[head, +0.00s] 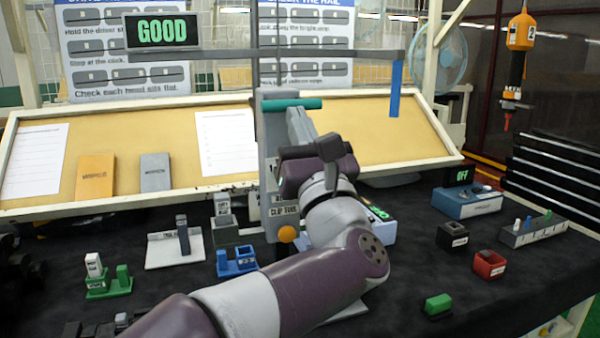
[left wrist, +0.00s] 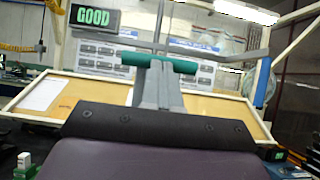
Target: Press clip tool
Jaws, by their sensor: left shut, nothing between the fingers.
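The clip tool (head: 270,180) is a grey upright press standing at the middle of the dark bench, with its name on a label and an orange knob low down. Its teal bar handle (head: 292,104) is level on top. In the left wrist view the handle (left wrist: 158,62) shows straight ahead on its grey lever. My left gripper (head: 312,150) is shut and empty, just below and in front of the handle. I cannot tell whether it touches the lever. My arm hides part of the tool's base. My right gripper is not in view.
A lit GOOD sign (head: 162,31) hangs behind. Green (head: 108,283) and blue (head: 237,263) holders stand left of the tool. A blue box (head: 467,203) with an OFF display, small bins and a green block (head: 438,305) lie right. An orange driver (head: 520,45) hangs at right.

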